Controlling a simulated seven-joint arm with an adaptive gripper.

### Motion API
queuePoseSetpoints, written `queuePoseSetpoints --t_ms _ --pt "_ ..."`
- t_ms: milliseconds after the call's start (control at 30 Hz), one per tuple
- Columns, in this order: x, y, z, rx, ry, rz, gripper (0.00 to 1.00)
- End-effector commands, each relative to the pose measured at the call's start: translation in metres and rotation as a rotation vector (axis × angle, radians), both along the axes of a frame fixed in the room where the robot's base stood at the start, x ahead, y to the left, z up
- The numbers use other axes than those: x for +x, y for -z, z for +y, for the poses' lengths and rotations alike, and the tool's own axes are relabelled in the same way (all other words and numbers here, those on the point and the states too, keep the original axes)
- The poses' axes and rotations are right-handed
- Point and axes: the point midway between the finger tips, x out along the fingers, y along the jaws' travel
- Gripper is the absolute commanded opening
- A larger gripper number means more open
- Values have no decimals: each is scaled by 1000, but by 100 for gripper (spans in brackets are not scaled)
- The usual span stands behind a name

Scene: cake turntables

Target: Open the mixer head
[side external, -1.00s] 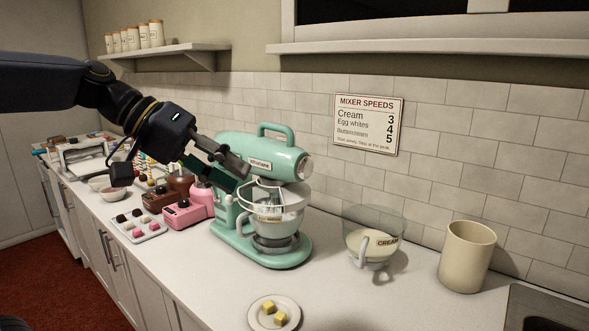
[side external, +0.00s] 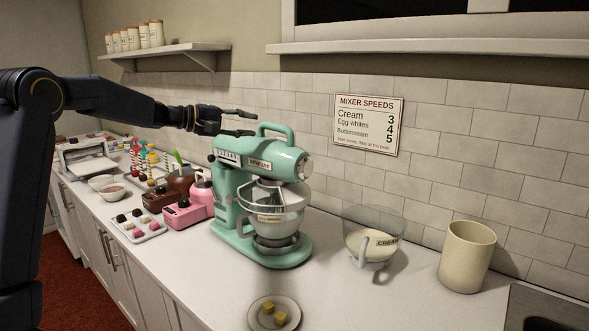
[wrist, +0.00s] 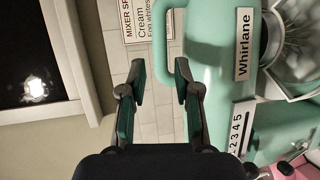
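The mint-green stand mixer (side external: 225,225) stands on the counter, and its head (side external: 230,147) sits lowered over a clear bowl (side external: 292,212). A loop handle (side external: 276,126) rises from the top of the head. My gripper (side external: 252,123) is open and empty, just left of the handle and above the head. In the wrist view, my gripper's two fingers (wrist: 160,72) stand apart with tile wall between them. The handle (wrist: 160,50) shows just beyond the fingertips, and the mixer head (wrist: 205,40) fills the right side with a name label and a speed scale.
A glass jug of cream (side external: 360,245) and a beige canister (side external: 466,257) stand to the right. A plate with yellow cubes (side external: 289,323) lies in front. A shelf (side external: 165,57) hangs behind.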

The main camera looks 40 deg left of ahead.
Motion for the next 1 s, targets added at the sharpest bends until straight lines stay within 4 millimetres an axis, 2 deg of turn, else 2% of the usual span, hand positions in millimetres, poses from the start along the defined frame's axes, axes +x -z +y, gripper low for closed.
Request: queuePoseSetpoints --t_ms 33,200,400,800,1000 --pt "12 3 -5 -1 3 1 32" --pt "44 10 -19 0 2 1 32" --pt "67 15 -28 0 2 1 32" --pt "73 16 -30 1 -1 1 31" --pt "73 16 -30 0 0 1 10"
